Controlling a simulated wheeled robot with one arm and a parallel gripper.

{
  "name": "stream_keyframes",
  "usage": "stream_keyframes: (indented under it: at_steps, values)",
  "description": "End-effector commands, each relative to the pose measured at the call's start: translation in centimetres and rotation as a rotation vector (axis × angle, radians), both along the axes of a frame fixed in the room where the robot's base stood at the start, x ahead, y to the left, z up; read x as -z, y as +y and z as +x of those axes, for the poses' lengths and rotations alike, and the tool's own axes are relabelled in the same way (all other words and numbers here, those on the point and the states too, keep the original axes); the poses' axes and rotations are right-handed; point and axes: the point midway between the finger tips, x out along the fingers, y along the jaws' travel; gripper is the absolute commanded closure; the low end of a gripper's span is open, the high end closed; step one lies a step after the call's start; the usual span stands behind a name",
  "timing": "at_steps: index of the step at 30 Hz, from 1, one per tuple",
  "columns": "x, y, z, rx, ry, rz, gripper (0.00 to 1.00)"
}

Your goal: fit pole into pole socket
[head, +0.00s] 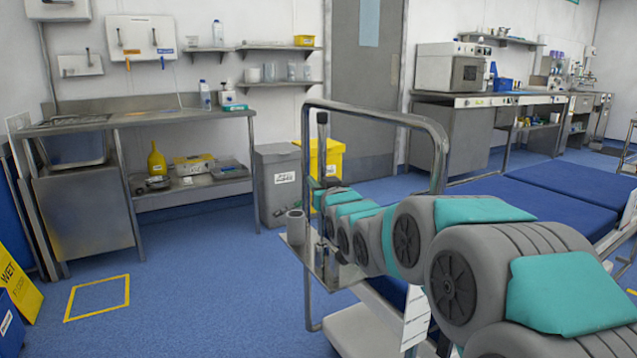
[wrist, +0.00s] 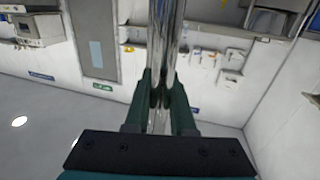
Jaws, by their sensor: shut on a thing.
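My gripper (wrist: 162,85) is shut on a shiny metal pole (wrist: 165,35), which passes between its two green fingers in the wrist view. My arm's links hide part of the gripper and the pole there. A grey, open-topped cylinder (head: 296,227), which looks like the pole socket, stands to the left of the pole's lower part. The pole appears apart from it; its lower end is hard to make out.
The metal end rail (head: 437,150) of the blue operating table (head: 560,185) rises close behind my gripper. A yellow bin (head: 331,160) and a grey bin (head: 280,180) stand beyond it. A steel bench (head: 140,118) is at the left. Blue floor between is clear.

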Motion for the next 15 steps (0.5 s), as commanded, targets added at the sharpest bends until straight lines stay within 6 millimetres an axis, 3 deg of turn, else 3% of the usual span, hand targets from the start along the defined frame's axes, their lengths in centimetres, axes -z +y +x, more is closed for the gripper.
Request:
stream_keyframes:
  at_steps: [2,3,9,11,15]
  values:
    - [0.22,0.0,0.0,0.0,-0.001,0.0,1.0]
    - [0.27,0.0,0.0,0.0,-0.001,0.0,0.76]
    - [0.19,-0.01,0.0,0.0,-0.001,0.0,0.54]
    - [0.2,0.0,0.01,0.0,-0.001,0.0,0.47]
    - [0.21,0.0,0.01,0.0,0.0,0.0,0.47]
